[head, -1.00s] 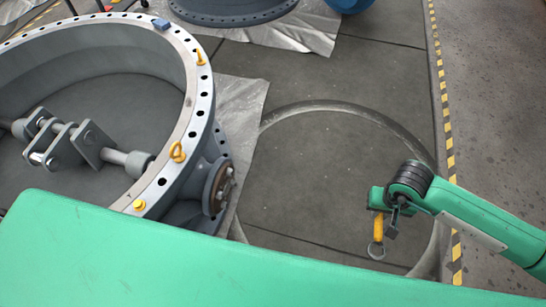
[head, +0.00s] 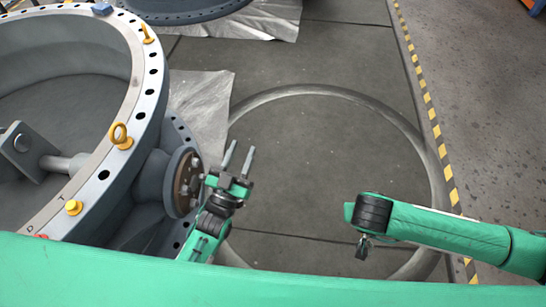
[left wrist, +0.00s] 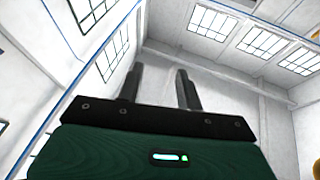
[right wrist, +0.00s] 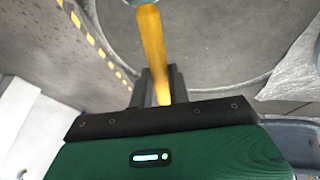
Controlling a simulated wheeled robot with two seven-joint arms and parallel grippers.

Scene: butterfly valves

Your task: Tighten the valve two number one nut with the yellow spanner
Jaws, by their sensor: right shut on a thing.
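The yellow spanner (right wrist: 151,50) shows in the right wrist view, gripped between the fingers of my right gripper (right wrist: 157,88). In the head view my right gripper (head: 363,246) hangs over bare floor and the spanner is hidden. A large grey valve (head: 136,105) stands at the left, with a brown side flange (head: 187,181) carrying several nuts. Which nut is number one, or which valve is two, I cannot tell. My left gripper (head: 239,158) is open and empty, just right of that flange. Its fingers (left wrist: 158,85) stand apart in the left wrist view.
Another blue-grey valve part (head: 185,8) lies at the back on plastic sheeting (head: 275,18). The floor ring area (head: 325,150) is clear. A yellow-black stripe (head: 430,110) runs along the right.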

